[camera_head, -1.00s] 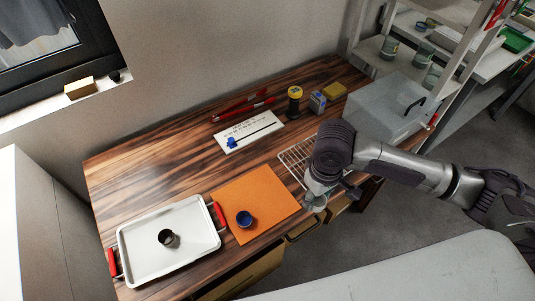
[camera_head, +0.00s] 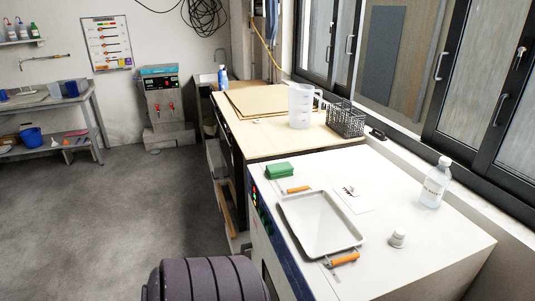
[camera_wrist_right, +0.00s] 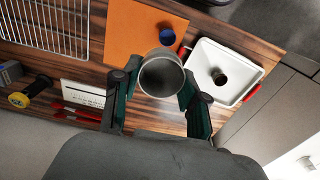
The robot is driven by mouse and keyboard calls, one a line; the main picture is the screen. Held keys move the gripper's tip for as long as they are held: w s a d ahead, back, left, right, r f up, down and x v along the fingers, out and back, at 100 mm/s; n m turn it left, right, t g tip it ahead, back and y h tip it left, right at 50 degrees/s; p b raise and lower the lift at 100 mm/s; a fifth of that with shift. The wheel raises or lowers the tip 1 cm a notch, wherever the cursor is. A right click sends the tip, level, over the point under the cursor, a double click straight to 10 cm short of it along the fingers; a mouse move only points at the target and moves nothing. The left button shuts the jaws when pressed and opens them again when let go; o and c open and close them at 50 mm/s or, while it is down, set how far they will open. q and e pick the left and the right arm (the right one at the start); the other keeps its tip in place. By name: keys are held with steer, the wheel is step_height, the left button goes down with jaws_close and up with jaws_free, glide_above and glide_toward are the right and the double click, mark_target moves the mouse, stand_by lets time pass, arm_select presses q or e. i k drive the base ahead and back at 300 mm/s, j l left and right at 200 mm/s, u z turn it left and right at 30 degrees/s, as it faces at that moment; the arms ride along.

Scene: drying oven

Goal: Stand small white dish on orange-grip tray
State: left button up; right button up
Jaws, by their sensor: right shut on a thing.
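The tray with orange grips (camera_head: 318,224) lies flat on the white top of the oven (camera_head: 430,265) in the head view. Its bare inside shows no dish. In the right wrist view my right gripper (camera_wrist_right: 158,92) is shut on a small round open dish (camera_wrist_right: 162,76), which looks pale grey in the shade. The dish's open mouth faces the camera, and it is held above the wooden table. The head view shows only a dark part of my arm at the bottom; neither gripper is visible there.
The wrist view shows a red-handled tray (camera_wrist_right: 235,55), an orange mat (camera_wrist_right: 130,32) and a blue cup (camera_wrist_right: 167,37).

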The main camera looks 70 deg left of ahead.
mark_target(322, 228)
steer(key=j+u, duration=0.25)
steer(key=u, duration=0.15)
steer(key=j+u, duration=0.25)
steer(key=u, duration=0.2)
steer(key=i+j+u, duration=0.1)
steer(key=u, duration=0.3)
steer(key=i+j+u, duration=0.1)
steer(key=j+u, duration=0.2)
steer(key=u, duration=0.15)
steer(key=i+j, duration=0.2)
steer(key=j, duration=0.15)
